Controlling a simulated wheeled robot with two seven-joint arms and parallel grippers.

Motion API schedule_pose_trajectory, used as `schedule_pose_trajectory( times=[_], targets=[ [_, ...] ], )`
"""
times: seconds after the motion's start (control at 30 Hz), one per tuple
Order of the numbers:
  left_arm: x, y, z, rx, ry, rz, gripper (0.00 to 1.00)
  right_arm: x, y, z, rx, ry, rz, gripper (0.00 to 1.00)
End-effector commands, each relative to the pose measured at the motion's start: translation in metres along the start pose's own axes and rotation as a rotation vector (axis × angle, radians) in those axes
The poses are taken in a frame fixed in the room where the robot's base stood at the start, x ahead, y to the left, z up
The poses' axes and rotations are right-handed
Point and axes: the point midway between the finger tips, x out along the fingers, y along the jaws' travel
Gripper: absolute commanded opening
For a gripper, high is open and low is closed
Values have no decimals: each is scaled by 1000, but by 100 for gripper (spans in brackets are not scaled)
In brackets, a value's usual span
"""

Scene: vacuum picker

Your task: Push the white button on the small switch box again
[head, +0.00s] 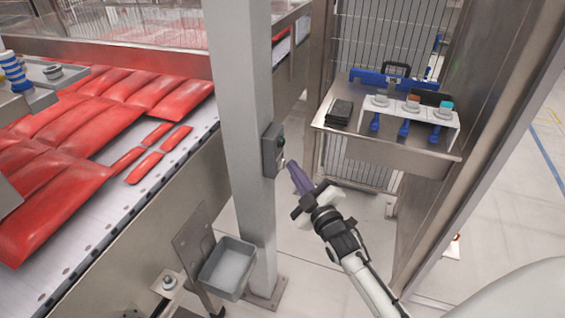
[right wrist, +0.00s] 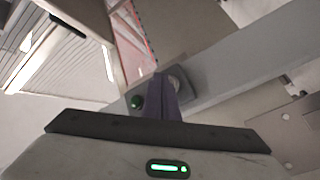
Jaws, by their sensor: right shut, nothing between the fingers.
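The small grey switch box (head: 270,152) is fixed to the side of the light grey post. It has a green button (head: 281,140) above and a pale button (head: 283,163) below. My right gripper (head: 291,165) is shut and empty, with its purple fingers pointing at the lower part of the box. The tips are at or very near the pale button; I cannot tell whether they touch. In the right wrist view the fingers (right wrist: 165,98) partly cover the box, between the green button (right wrist: 136,102) and the round pale button (right wrist: 177,82). My left gripper is out of view.
The grey post (head: 240,90) stands beside a conveyor (head: 180,165) with red pouches (head: 50,185). A grey bin (head: 228,268) is low by the post. A steel frame upright rises at right.

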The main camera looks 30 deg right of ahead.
Motion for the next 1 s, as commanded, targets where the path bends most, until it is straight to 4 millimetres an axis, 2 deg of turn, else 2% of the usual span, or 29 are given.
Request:
schedule_pose_trajectory(
  times=[0.53, 1.0],
  targets=[
    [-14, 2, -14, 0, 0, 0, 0, -37, 27, 27, -2, -3, -2, 0],
    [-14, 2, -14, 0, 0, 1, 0, -41, 30, 30, 0, -2, 0, 0]
  ],
)
